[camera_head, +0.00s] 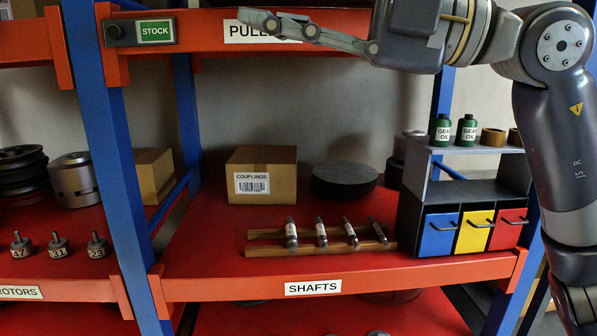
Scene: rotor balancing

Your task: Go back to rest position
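My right arm comes in from the right side and reaches across the top of the view. Its gripper (262,23) points left in front of the orange upper shelf edge, partly covering the white label that starts "PULL" (250,31). I see the fingers side-on, so I cannot tell whether they are open or shut, and I see no object in them. My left gripper is not in view.
Blue posts (112,160) and orange shelf edges (400,277) stand ahead. The red shelf holds a couplings box (262,183), a dark disc (345,179), several shafts on a wooden rack (321,232) and a drawer unit (408,222). A green STOCK sign (155,31) is upper left.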

